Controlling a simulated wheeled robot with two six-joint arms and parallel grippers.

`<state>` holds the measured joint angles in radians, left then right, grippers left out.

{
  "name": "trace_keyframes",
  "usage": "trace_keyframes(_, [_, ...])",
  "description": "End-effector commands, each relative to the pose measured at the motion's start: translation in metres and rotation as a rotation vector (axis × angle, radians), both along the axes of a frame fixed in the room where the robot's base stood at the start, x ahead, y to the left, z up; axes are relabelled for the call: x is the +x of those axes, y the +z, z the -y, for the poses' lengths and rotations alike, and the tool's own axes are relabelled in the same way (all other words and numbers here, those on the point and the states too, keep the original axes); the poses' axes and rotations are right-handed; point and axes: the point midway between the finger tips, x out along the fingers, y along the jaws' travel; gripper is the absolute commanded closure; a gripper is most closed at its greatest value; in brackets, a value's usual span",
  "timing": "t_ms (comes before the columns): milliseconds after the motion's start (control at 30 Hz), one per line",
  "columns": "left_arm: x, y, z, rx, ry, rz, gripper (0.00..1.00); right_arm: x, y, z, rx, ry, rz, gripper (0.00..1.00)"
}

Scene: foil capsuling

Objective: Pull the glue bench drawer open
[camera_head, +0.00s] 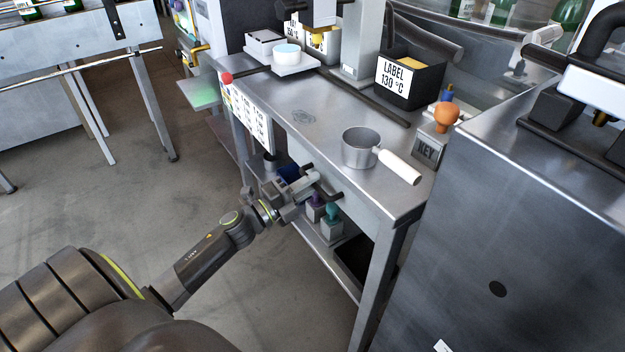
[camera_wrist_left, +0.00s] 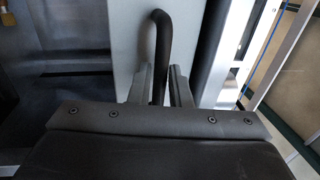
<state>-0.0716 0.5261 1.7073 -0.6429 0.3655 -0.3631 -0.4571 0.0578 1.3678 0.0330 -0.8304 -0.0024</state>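The glue bench (camera_head: 300,115) is a grey metal table with a dark bar handle (camera_head: 336,196) on its front, just below the top. The handle also shows in the left wrist view as a black curved bar (camera_wrist_left: 162,35) against a pale grey drawer front (camera_wrist_left: 125,40). My left gripper (camera_head: 310,184) is at the handle. In the left wrist view its two fingers (camera_wrist_left: 160,88) lie close on either side of the bar, with little gap. The gripper covers part of the drawer front in the head view. My right gripper is not in view.
A metal pot (camera_head: 361,150) with a white handle, a black label box (camera_head: 410,82) and an orange-knobbed stamp (camera_head: 446,117) stand on or beside the top. Stamps with purple and teal knobs (camera_head: 332,213) sit below. A grey cabinet (camera_head: 530,220) stands right; open floor (camera_head: 130,200) lies left.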

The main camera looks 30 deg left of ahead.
Motion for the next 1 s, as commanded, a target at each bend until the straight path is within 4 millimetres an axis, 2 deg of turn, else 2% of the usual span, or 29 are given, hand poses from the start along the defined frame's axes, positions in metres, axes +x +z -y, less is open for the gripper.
trace_keyframes(167, [0.0070,0.0018,0.0032,0.000,0.000,0.000,0.83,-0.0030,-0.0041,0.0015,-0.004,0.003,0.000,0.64])
trace_keyframes(433, [0.0075,0.0011,0.0034,0.001,-0.001,-0.001,0.83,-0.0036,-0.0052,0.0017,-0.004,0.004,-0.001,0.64])
trace_keyframes(600, [0.0074,0.0011,0.0034,0.001,-0.001,-0.001,1.00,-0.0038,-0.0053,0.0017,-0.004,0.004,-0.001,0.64])
trace_keyframes(1000, [0.0071,0.0009,0.0032,0.001,0.000,-0.002,1.00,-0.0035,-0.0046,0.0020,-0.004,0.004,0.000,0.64])
